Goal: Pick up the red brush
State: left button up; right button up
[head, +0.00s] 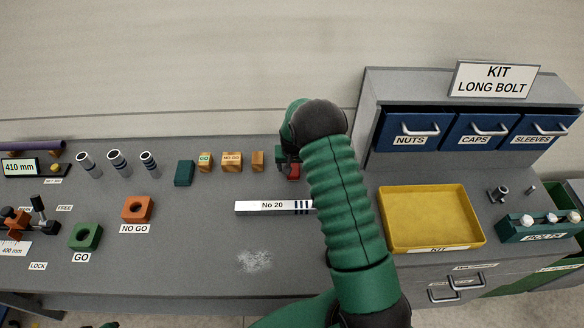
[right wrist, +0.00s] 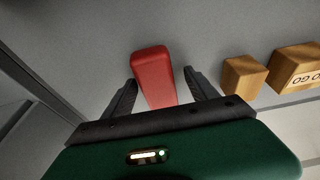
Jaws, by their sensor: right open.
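The red brush (head: 293,171) lies on the grey bench top, mostly hidden behind my right arm in the head view. In the right wrist view the brush (right wrist: 153,77) shows as a red block between the two dark fingers. My right gripper (right wrist: 160,88) is open, with one finger on each side of the brush and gaps on both sides. In the head view the right gripper (head: 289,160) is largely hidden by its own arm. No bristles can be made out.
Wooden blocks (head: 231,161) stand left of the brush; the nearest block (right wrist: 243,76) is close to one finger. A No 20 bar (head: 273,207) lies in front. A yellow kit tray (head: 389,240) and blue drawers (head: 412,134) are to the right.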

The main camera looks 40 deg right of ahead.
pick_arm(q)
jog(key=shift+d, duration=0.1)
